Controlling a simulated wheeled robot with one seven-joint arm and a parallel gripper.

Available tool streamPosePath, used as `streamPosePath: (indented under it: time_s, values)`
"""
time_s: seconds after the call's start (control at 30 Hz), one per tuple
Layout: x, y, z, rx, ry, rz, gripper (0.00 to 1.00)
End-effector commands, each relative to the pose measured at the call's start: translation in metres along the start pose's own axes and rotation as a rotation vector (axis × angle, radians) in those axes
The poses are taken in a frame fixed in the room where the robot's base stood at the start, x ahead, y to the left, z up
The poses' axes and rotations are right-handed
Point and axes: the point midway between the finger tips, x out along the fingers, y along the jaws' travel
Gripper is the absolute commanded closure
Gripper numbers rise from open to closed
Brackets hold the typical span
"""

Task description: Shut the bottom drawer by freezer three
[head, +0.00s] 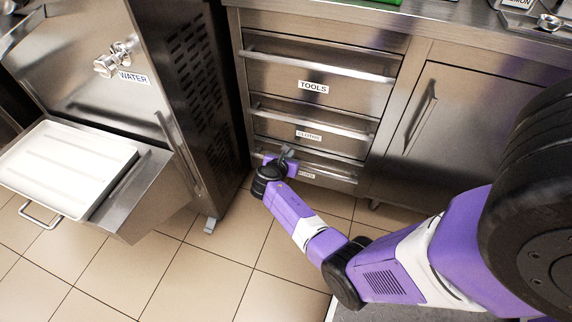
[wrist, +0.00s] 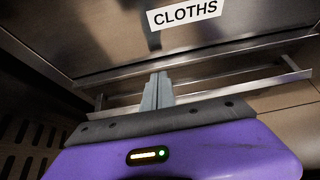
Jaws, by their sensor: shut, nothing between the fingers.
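A steel stack of drawers stands right of a dark vented machine side. The bottom drawer (head: 330,178) is low in the head view, its label partly covered by my gripper. Its front looks close to the drawer front above; I cannot tell whether a small gap is left. My gripper (head: 287,152) is at the left part of this drawer, near its handle bar. In the wrist view my gripper (wrist: 159,77) has its grey fingers together and empty, pointing at the bar and steel edge below the CLOTHS front (wrist: 120,42). Contact is unclear.
The TOOLS drawer (head: 350,90) and CLOTHS drawer (head: 345,138) above look shut. A steel door (head: 455,130) is at right. At left, a machine with a WATER tap (head: 115,60) has a white tray (head: 65,165) jutting out. The tiled floor (head: 215,265) is clear.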

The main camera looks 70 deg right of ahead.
Motion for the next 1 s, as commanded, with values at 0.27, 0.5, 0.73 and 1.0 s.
streamPosePath:
  time_s: [0.27,0.5,0.73,1.0]
  values:
    - [0.008,0.000,0.005,0.000,0.000,0.001,1.00]
    - [0.008,0.000,0.005,0.000,0.000,0.000,1.00]
    - [0.029,0.000,0.018,0.001,0.000,-0.001,1.00]
    - [0.031,0.000,0.021,0.004,-0.004,0.002,1.00]
